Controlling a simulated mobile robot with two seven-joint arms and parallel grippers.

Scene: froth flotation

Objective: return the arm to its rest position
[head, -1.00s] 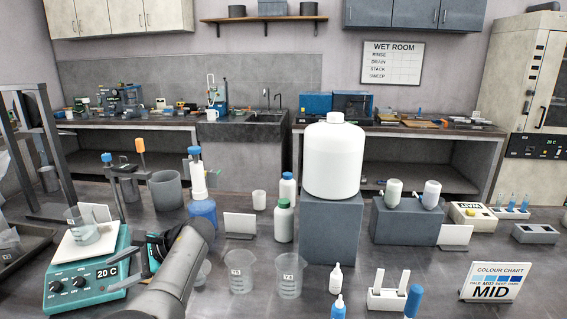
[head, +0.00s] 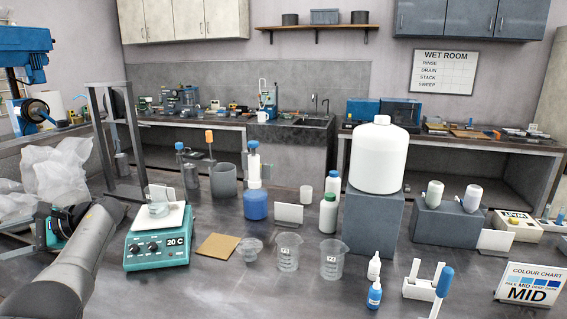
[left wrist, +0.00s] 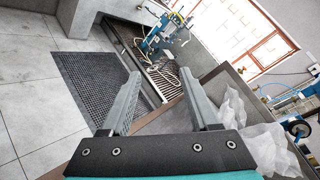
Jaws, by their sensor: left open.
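My left arm reaches in from the lower left of the head view, with the left gripper (head: 48,226) at its far end, left of the teal hotplate (head: 158,250) and apart from it. The gripper's fingers are hard to make out there. In the left wrist view my left gripper (left wrist: 160,82) shows two grey fingers spread wide with nothing between them. My right gripper is in neither view.
Crumpled clear plastic (head: 60,172) lies close beyond the left gripper, beside a dark frame (head: 138,160). A brown square pad (head: 217,246), beakers (head: 287,252) and a large white bottle (head: 379,158) stand to the right. The wrist view shows tiled floor (left wrist: 30,110) and a dark grid mat (left wrist: 95,82).

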